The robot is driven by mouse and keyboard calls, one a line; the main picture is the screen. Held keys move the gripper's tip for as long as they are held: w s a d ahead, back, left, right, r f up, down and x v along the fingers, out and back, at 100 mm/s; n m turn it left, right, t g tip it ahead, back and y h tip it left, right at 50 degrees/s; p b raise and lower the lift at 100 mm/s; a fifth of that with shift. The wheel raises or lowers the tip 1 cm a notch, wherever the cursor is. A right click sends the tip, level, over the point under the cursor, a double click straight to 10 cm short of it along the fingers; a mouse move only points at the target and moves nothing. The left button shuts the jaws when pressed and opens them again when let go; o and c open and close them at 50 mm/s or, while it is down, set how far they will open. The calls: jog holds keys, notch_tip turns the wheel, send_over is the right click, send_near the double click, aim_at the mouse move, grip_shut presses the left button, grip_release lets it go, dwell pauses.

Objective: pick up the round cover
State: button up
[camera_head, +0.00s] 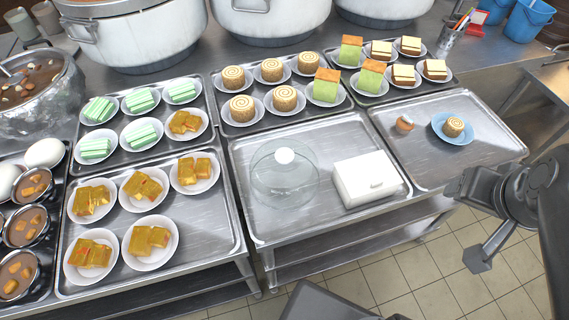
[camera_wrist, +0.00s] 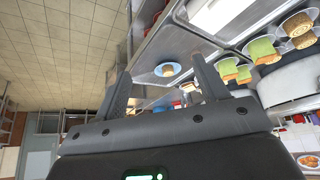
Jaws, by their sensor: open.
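The round cover (camera_head: 284,182) is a clear glass dome with a white ball knob on top. It stands on the left part of the middle metal tray in the head view, and I cannot see anything under it. I cannot make it out in the wrist view. My gripper (camera_wrist: 163,84) shows two dark fingers spread apart with nothing between them. My arm is at the right edge of the head view, beyond the right tray's front corner and well away from the cover.
A white lidded box (camera_head: 369,179) stands close to the right of the cover. The right tray (camera_head: 478,112) holds a blue plate (camera_head: 443,132) with a rolled cake and a small brown item (camera_head: 404,123). Plates of pastries fill the trays behind and left. Large pots (camera_head: 135,35) line the back.

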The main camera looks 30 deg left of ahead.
jog(key=w+a+n+g, duration=0.2)
jog(key=w+a+n, duration=0.3)
jog(key=a+n, duration=0.3)
jog(key=n+g, duration=0.4)
jog(key=n, duration=2.4)
send_over(284, 155)
notch_tip(284, 155, down, 7)
notch_tip(284, 155, down, 10)
jog(key=shift+f, duration=0.15)
jog(key=shift+c, duration=0.2)
jog(key=c, duration=1.4)
